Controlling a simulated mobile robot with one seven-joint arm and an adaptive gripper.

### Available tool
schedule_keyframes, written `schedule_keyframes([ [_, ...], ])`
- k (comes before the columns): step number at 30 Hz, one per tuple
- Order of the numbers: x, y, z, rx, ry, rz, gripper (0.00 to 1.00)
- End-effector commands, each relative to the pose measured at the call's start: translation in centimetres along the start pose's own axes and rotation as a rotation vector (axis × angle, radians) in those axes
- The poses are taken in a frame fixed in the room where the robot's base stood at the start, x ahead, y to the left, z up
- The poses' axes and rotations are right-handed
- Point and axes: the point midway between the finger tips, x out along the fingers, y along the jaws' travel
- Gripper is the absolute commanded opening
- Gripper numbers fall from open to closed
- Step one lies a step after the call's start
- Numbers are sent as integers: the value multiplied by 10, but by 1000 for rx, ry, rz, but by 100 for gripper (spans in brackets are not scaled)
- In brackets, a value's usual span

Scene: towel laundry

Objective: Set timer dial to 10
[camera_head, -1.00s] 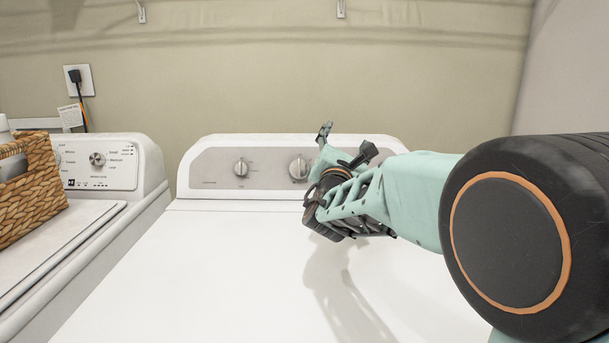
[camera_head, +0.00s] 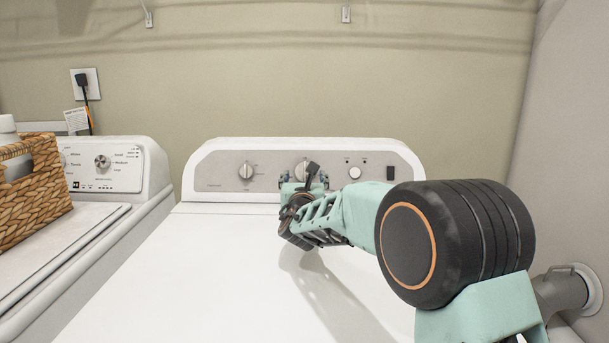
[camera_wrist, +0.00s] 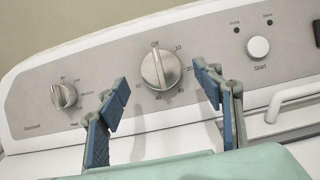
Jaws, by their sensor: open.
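The timer dial (camera_wrist: 160,68) is a round silver knob with a raised grip bar, on the grey control panel of the white dryer. Numbers ring it, with "Off" at its top and "10" to the upper right; the bar stands close to upright, its top near "Off". In the head view the dial (camera_head: 305,169) is partly hidden behind my gripper (camera_head: 304,180). My gripper also shows in the wrist view (camera_wrist: 160,92), open, its two blue-padded fingers spread to the left and right below the dial. Nothing is between the fingers, and they appear apart from the dial.
A smaller knob (camera_wrist: 64,96) sits left on the panel; the Start button (camera_wrist: 258,47) sits right. The dryer top (camera_head: 200,260) is clear. A washer (camera_head: 105,170) with a wicker basket (camera_head: 35,190) stands left. A wall (camera_head: 575,130) rises at the right.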

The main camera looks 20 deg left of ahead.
Motion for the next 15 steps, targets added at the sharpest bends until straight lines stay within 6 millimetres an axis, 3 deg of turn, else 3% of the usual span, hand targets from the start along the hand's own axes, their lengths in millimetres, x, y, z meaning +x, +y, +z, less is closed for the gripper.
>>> schedule_keyframes([
  [6, 25, 0, 0, 0, 0, -1, 61],
  [15, 34, 0, 0, 1, 0, -1, 61],
])
